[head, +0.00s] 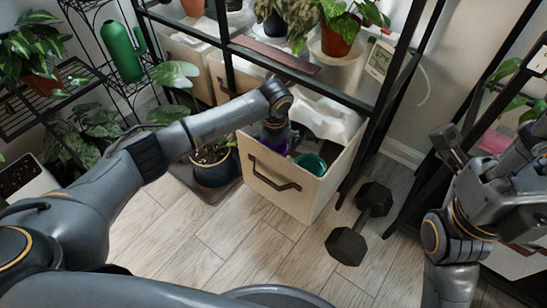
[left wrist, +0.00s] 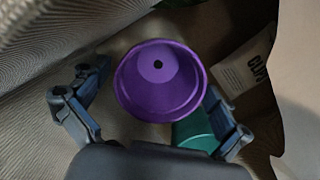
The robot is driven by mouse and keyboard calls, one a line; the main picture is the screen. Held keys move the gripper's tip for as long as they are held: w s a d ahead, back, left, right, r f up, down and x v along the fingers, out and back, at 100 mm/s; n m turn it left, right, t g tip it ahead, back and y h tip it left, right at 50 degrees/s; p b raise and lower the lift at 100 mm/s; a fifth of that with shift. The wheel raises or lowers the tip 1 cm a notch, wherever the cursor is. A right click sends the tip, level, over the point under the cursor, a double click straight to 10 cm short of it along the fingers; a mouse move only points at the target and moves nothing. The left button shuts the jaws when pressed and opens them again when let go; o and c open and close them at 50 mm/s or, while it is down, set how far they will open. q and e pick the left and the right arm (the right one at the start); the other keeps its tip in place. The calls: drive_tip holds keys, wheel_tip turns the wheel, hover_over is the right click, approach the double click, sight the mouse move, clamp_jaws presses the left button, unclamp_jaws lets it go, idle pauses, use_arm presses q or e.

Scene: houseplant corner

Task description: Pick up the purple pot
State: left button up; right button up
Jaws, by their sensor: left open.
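The purple pot (left wrist: 160,82) lies inside the cream fabric bin (head: 303,190), and I look into its open mouth, with a dark hole in its base, in the left wrist view. In the head view only a bit of the purple pot (head: 276,146) shows under my left gripper (head: 279,138), which reaches down into the bin. In the left wrist view my left gripper (left wrist: 150,100) is open, one finger on each side of the pot, and holds nothing. My right gripper (head: 485,165) is at the right edge of the head view, away from the bin; its jaws are unclear.
A green pot (left wrist: 196,130) is beside the purple one, near the right finger; it also shows in the head view (head: 311,165). A white label (left wrist: 245,65) is on the bin's inside. A black shelf frame stands over the bin. A dumbbell (head: 360,222) lies on the floor.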

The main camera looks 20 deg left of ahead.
use_arm(q)
drive_tip(key=c, duration=1.1)
